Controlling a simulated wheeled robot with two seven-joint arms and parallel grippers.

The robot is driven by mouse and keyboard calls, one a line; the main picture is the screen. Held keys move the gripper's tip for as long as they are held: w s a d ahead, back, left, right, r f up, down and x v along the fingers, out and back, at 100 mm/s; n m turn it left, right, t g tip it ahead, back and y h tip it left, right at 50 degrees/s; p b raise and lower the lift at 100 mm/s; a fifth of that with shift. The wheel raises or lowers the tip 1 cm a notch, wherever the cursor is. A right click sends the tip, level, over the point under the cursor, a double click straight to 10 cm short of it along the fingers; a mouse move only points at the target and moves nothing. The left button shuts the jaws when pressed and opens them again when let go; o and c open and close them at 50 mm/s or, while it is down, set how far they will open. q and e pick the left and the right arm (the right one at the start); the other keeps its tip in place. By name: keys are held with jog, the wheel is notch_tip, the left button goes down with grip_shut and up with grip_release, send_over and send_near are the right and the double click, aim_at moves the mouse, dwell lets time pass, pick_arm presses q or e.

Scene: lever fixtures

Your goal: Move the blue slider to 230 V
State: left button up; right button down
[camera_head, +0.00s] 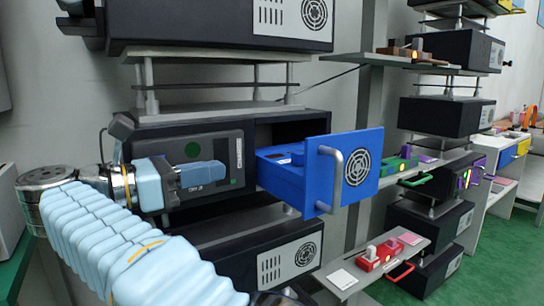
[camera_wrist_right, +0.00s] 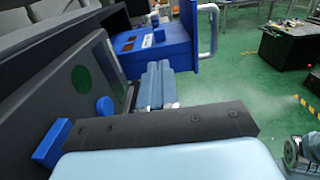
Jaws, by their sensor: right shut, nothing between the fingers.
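A black unit has a dark front panel (camera_head: 232,150) on its left and an open blue drawer (camera_head: 345,180) on its right. In the right wrist view the panel carries a blue block (camera_wrist_right: 52,143) and a round blue knob (camera_wrist_right: 105,105). The drawer holds small raised parts, one dark blue (camera_head: 297,158). I cannot tell which blue part is the slider, and no 230 V mark is legible. My right gripper (camera_head: 222,174) is shut and empty in front of the panel, left of the drawer. Its fingers also show in the right wrist view (camera_wrist_right: 157,85). My left gripper is out of view.
The drawer's grey handle (camera_head: 330,180) sticks out to the right of my right gripper. A green disc (camera_head: 193,150) is on the panel. A lower shelf holds a red fixture (camera_head: 376,258). More black units stand on racks to the right.

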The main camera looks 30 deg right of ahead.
jog(key=p, duration=0.3)
send_near(294, 156)
jog(key=d, duration=0.5)
jog(key=shift+w+d+r, duration=0.15)
jog(key=shift+w+d, duration=0.05)
jog(key=shift+d, duration=0.7)
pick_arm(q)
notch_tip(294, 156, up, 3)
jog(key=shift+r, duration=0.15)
pick_arm(e)
jog(key=shift+w, duration=0.1)
